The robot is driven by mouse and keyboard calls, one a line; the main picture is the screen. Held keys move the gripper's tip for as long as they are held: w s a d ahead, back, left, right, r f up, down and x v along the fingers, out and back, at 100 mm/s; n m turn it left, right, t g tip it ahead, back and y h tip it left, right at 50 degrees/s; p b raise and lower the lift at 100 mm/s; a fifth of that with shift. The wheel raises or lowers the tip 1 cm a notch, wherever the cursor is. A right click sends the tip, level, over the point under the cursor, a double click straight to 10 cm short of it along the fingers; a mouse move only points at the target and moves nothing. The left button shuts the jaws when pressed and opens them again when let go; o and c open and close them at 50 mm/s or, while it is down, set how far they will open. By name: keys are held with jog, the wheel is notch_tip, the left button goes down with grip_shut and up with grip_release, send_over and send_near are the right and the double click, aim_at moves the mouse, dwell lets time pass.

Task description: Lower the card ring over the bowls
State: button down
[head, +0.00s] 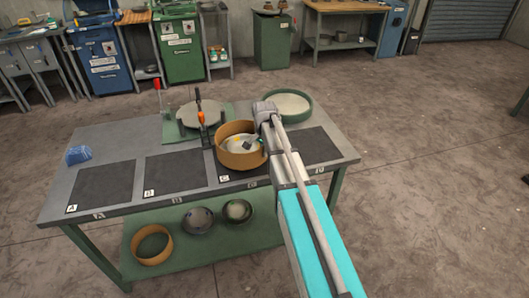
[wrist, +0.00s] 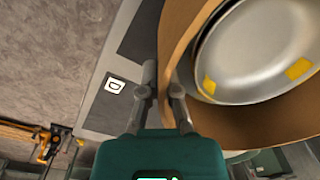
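The card ring (head: 240,158) is a tan, open band at the middle of the bench, over the mat marked C. Pale grey metal bowls (wrist: 255,50) show inside it in the wrist view, with yellow patches; how many are stacked I cannot tell. The ring wall (wrist: 178,40) surrounds the bowl rim in that view. My gripper (wrist: 163,82) has one finger outside and one inside the wall and looks shut on it. In the head view my arm hides the gripper. Whether the ring's lower edge touches the bench is unclear.
A grey disc on a stand (head: 201,113) is behind the ring, and a green round dish (head: 290,103) is behind right. Mats A (head: 103,187) and B (head: 172,172) are bare. Another tan ring (head: 152,246) and dark bowls (head: 198,218) sit on the lower shelf.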

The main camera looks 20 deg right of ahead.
jog(key=shift+f+b, duration=0.85)
jog(key=shift+f, duration=0.25)
jog(key=c, duration=0.7)
grip_release()
